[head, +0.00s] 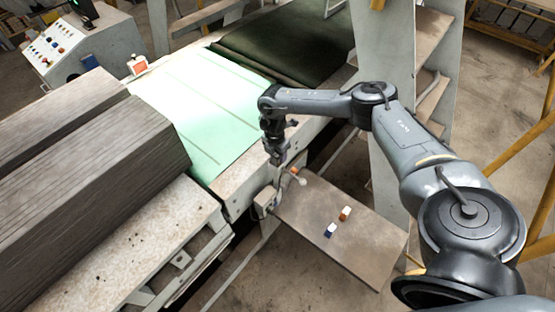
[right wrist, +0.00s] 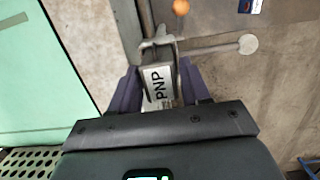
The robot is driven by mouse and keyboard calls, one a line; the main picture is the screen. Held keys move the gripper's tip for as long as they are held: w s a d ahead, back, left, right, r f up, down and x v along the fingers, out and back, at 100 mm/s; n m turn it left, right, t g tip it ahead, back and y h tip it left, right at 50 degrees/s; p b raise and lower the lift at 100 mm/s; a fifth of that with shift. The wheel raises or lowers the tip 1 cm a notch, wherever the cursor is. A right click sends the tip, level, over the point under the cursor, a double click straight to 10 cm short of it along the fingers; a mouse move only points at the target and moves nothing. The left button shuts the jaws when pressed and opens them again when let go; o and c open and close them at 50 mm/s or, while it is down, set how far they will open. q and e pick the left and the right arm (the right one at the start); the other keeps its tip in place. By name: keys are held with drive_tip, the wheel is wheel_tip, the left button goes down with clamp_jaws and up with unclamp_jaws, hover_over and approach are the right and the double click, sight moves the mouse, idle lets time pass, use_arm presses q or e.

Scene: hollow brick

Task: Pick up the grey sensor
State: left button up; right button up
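The grey sensor (right wrist: 158,85), a small block with "PNP" on its face, shows in the right wrist view, set in a metal bracket at the conveyor's edge. In the head view it is too small and cluttered to make out clearly below my right gripper. My right gripper (head: 278,158) points down over that spot, its fingers apart. In the right wrist view the two dark fingers (right wrist: 160,92) lie on either side of the sensor; no clear grip on it shows. My left gripper is not in view.
A rod with a white round end (right wrist: 248,44) and an orange knob (right wrist: 180,7) stand close to the sensor. A brown side table (head: 305,225) holds a blue-and-white box (head: 330,230) and an orange-and-white box (head: 345,213). The green conveyor belt (head: 195,95) and stacked grey slabs (head: 90,150) lie left.

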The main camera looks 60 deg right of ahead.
drive_tip(key=c, duration=0.7)
drive_tip(key=shift+o, duration=0.2)
drive_tip(key=shift+r, duration=0.15)
